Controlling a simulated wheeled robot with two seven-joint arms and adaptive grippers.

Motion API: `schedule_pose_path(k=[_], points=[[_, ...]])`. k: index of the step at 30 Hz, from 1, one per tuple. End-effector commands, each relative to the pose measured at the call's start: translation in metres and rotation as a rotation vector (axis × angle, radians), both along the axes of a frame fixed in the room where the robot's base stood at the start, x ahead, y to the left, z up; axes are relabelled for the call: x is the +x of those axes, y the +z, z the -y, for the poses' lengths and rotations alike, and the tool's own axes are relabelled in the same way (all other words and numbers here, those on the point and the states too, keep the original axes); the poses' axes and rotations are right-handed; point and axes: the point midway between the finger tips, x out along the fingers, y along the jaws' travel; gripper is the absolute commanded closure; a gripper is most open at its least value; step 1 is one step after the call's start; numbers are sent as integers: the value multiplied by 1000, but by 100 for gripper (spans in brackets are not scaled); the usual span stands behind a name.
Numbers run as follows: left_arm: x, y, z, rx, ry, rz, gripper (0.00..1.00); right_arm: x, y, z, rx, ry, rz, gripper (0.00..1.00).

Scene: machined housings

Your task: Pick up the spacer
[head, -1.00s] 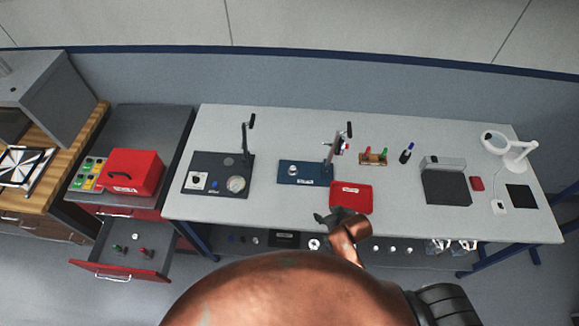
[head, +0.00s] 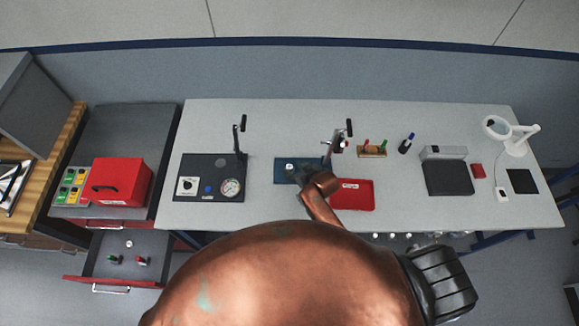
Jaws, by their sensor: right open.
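My right gripper (head: 292,172) is open, small and dark in the head view, over the front of the blue fixture plate (head: 281,162). A small pale round part (head: 289,166) shows right at its fingertips, on or just above that plate. It may be the spacer, but it is too small to be sure. I cannot tell whether the fingers touch it. My copper-coloured arm hides part of the plate's front and the table edge. My left gripper is not in view.
A clamp post (head: 336,148) stands at the plate's right end. A red tray (head: 358,196) lies right of my wrist. A dark gauge plate (head: 207,164) is to the left. An open drawer (head: 103,270) holds small parts. Table space (head: 400,205) right of the tray is clear.

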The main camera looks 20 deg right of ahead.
Motion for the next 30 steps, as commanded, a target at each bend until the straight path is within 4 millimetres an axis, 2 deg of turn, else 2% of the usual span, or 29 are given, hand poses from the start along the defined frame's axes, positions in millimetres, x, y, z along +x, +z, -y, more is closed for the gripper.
schedule_pose_path(k=[2,5,10,15,19,30], points=[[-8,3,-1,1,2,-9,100,6,-7,-1,-1,1,-2,58],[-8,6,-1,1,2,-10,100,15,-18,-3,-1,1,-2,58],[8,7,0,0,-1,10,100,26,-31,-5,-1,-1,-2,58],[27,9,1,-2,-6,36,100,28,-34,-5,-1,-2,0,58],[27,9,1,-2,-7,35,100,28,-34,-5,-1,-2,0,59],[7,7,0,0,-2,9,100,27,-34,-4,-1,-4,-1,85]])
